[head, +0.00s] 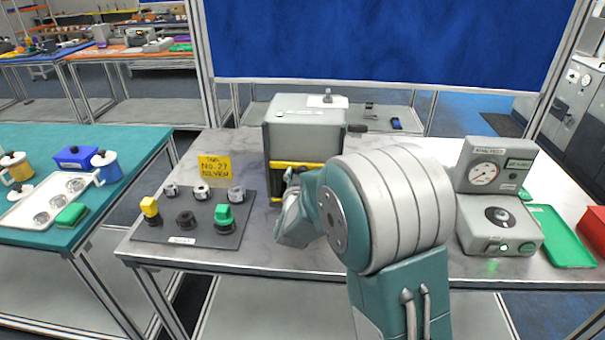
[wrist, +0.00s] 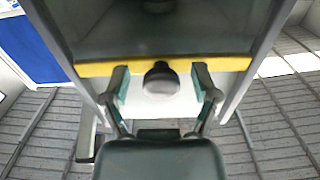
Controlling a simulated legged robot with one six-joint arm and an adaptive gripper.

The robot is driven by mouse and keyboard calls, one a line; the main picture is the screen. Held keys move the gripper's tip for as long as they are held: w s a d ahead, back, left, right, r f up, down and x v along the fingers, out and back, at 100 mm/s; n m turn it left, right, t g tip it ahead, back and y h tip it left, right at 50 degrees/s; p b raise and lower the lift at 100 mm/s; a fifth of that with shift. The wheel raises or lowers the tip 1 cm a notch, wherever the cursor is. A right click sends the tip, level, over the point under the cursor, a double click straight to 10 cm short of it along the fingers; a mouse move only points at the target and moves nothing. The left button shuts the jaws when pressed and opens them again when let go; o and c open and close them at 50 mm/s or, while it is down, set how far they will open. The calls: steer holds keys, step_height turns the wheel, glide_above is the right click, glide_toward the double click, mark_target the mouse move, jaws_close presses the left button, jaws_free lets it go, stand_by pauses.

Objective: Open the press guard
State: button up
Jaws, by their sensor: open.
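The press (head: 305,133) is a grey box on the metal table, mid-picture in the head view. Its guard (wrist: 165,30) is a dark panel with a yellow strip (wrist: 95,69) along one edge, and the yellow also shows in the head view (head: 285,164). A dark round knob (wrist: 161,80) sits at the yellow strip. My gripper (wrist: 161,88) is open, with one finger on each side of the knob and a visible gap to it on both sides. In the head view my gripper (head: 291,184) is at the press front, where my arm hides much of the guard.
A dark tray (head: 205,232) with several small parts and a yellow sign (head: 214,168) stand left of the press. A grey gauge unit (head: 497,200) and a green tray (head: 562,237) are at the right. The table's front edge runs below my arm.

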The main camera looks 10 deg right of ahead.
mark_target(303, 129)
steer(key=shift+a, duration=0.1)
jaws_close()
step_height(303, 129, up, 11)
stand_by(0.3)
jaws_free()
steer(key=shift+f, duration=0.15)
steer(key=shift+s, duration=0.1)
steer(key=v, duration=1.1)
steer(key=shift+s+a, duration=0.25)
steer(key=shift+s, duration=0.05)
